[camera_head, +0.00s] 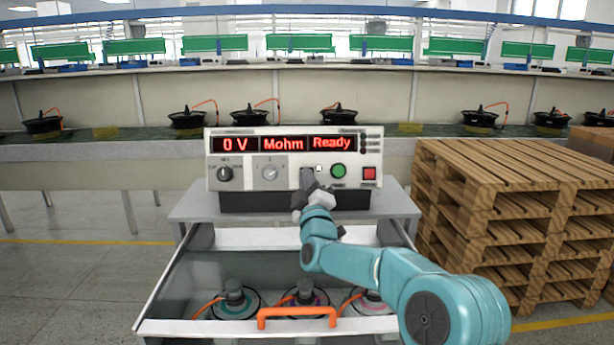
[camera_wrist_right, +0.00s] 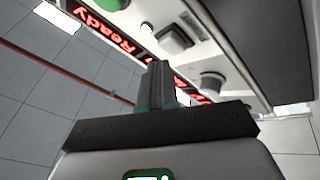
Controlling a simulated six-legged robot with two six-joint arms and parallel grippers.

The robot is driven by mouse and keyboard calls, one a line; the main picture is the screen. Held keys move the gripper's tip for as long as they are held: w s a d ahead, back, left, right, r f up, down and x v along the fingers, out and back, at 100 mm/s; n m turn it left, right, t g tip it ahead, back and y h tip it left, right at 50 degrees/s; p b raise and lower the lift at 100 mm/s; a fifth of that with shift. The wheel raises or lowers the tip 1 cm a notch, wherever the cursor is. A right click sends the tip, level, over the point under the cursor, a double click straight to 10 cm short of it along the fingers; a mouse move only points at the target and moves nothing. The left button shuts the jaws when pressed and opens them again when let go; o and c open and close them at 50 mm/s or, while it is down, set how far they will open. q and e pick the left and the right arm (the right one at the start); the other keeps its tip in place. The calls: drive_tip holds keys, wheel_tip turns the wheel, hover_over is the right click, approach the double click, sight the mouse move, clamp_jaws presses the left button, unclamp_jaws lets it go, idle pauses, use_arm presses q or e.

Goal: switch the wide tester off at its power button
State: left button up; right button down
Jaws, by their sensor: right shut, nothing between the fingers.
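The wide tester (camera_head: 250,145) stands on a grey cabinet, its red display lit with "0 V", "Mohm" and "Ready". In the right wrist view a square grey switch (camera_wrist_right: 175,40) sits between a small white lamp or button (camera_wrist_right: 147,27) and a knob (camera_wrist_right: 212,84). My right gripper (camera_head: 307,176) is shut and empty in front of the panel, hiding part of it. In the wrist view its fingertips (camera_wrist_right: 160,72) are close to the switch; contact cannot be told. My left gripper is not in view.
Below the tester an open drawer (camera_head: 150,327) with an orange handle (camera_head: 297,312) holds several round motors. Stacked wooden pallets (camera_head: 485,190) stand at the right. A long bench (camera_head: 95,150) with black hub motors runs behind. Floor is clear at the left.

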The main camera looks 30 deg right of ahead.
drive_tip(key=shift+w+d+f, duration=0.15)
drive_tip(key=shift+w+d, duration=0.05)
drive_tip(key=shift+w, duration=0.1)
drive_tip(key=shift+w+d, duration=0.2)
drive_tip(key=shift+w, duration=0.15)
idle(0.7)
drive_tip(key=shift+f, duration=0.1)
drive_tip(key=shift+s+a+r+b, duration=0.25)
drive_tip(key=shift+s+a+b, duration=0.2)
drive_tip(key=shift+s+b, duration=0.2)
drive_tip(key=shift+s, duration=0.1)
drive_tip(key=shift+s+a+r+b, duration=0.2)
drive_tip(key=shift+s+a+b, duration=0.2)
drive_tip(key=shift+s, duration=0.3)
drive_tip(key=shift+s+a+r+b, duration=0.2)
drive_tip(key=shift+s+a+b, duration=0.25)
drive_tip(key=shift+s, duration=0.2)
drive_tip(key=shift+s+a+r+b, duration=0.2)
drive_tip(key=shift+s+a+b, duration=0.2)
drive_tip(key=shift+s, duration=0.3)
